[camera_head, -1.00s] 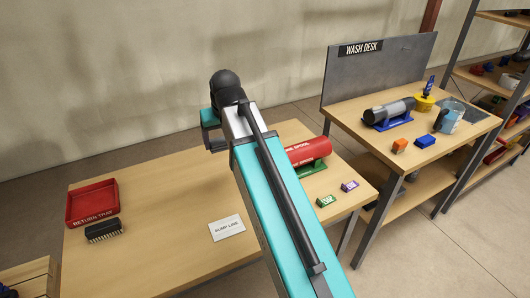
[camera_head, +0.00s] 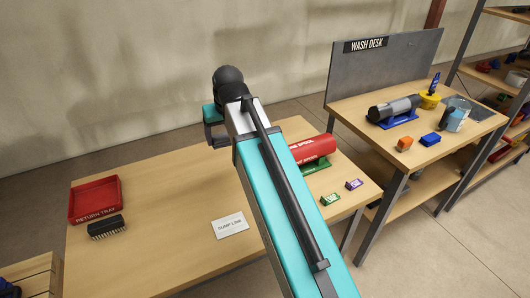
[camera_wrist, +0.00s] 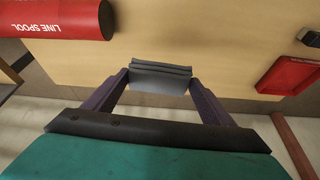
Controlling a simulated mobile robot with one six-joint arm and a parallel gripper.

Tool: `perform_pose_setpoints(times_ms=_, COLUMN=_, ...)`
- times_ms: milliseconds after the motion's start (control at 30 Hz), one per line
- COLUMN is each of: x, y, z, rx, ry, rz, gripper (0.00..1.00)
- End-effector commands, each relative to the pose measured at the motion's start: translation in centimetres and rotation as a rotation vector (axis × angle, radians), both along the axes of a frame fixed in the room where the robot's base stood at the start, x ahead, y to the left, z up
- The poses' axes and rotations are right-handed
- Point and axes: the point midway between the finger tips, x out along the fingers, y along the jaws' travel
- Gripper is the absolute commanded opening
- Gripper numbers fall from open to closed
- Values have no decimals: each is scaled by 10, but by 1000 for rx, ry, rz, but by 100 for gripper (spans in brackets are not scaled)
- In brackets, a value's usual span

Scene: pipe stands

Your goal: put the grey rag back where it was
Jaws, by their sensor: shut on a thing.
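The grey rag (camera_wrist: 160,76) looks folded in layers. It shows in the wrist view between the two fingers of my gripper (camera_wrist: 160,80), which is shut on it. Light wooden table top shows behind it; I cannot tell how high the rag is above it. In the head view my own arm covers the gripper and the rag.
The red return tray (camera_head: 94,201) and a black brush (camera_head: 107,228) are at the table's left. A white card (camera_head: 229,225) lies near the front. A red line spool (camera_head: 313,149) on a green stand and two small blocks are at right. The wash desk (camera_head: 440,99) stands beyond.

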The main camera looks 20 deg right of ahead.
Motion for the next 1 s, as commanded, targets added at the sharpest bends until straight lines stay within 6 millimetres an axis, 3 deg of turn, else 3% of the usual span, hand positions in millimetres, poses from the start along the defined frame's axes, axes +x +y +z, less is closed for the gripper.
perform_pose_setpoints(times_ms=533, x=-47, y=3, z=-58, rx=0, ry=4, rz=6, gripper=43)
perform_pose_setpoints(times_ms=1000, x=-51, y=3, z=-65, rx=0, ry=3, rz=6, gripper=43)
